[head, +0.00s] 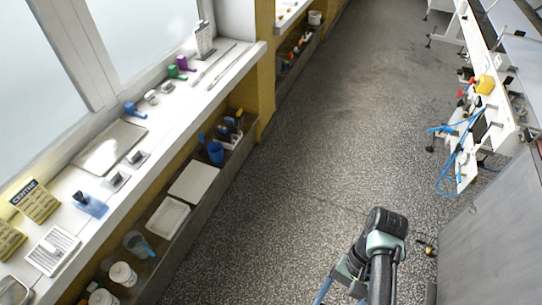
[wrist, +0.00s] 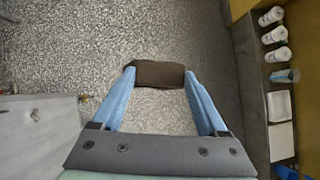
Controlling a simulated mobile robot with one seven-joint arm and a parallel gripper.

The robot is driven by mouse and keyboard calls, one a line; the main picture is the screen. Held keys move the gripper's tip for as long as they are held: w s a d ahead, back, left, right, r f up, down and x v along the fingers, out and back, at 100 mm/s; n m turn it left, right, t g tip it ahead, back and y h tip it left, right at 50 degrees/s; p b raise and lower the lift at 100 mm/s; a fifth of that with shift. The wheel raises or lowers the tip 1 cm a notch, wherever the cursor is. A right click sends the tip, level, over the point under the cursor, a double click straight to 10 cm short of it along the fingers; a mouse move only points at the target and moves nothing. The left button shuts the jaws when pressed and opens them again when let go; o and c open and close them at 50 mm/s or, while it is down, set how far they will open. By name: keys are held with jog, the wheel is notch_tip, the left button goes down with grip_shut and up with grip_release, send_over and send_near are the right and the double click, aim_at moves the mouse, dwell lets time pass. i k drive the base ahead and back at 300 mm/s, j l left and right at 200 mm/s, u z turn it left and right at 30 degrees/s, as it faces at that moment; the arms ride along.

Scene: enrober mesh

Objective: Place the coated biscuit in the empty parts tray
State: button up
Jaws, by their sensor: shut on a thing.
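My gripper (wrist: 159,76) is shut on the coated biscuit (wrist: 157,72), a dark brown block held between the two blue fingertips. Speckled floor lies beneath it in the wrist view. In the head view my arm is at the lower right over the floor, and the biscuit cannot be made out. A shallow white tray (head: 166,218) with a raised rim stands on the low shelf at the left and looks empty. In the wrist view it appears at the right (wrist: 280,107), well apart from my gripper. I cannot tell for certain that it is the parts tray.
A flat white tray or lid (head: 194,180) lies beside it on the shelf, with white tubs (head: 122,274), a clear jug (head: 137,244) and a blue cup (head: 216,152). The windowsill above holds several items. A grey cabinet (head: 490,230) stands at right. The aisle floor is clear.

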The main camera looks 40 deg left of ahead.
aim_at(122, 143)
jog(key=j+u, duration=0.2)
jog(key=u, duration=0.3)
jog(key=i+j+u, duration=0.15)
jog(key=u, duration=0.35)
jog(key=i+j+u, duration=0.1)
jog(key=u, duration=0.35)
jog(key=i+j+u, duration=0.2)
jog(key=i+u, duration=0.2)
jog(key=i, duration=0.2)
jog(key=i+u, duration=0.35)
jog(key=i, duration=0.25)
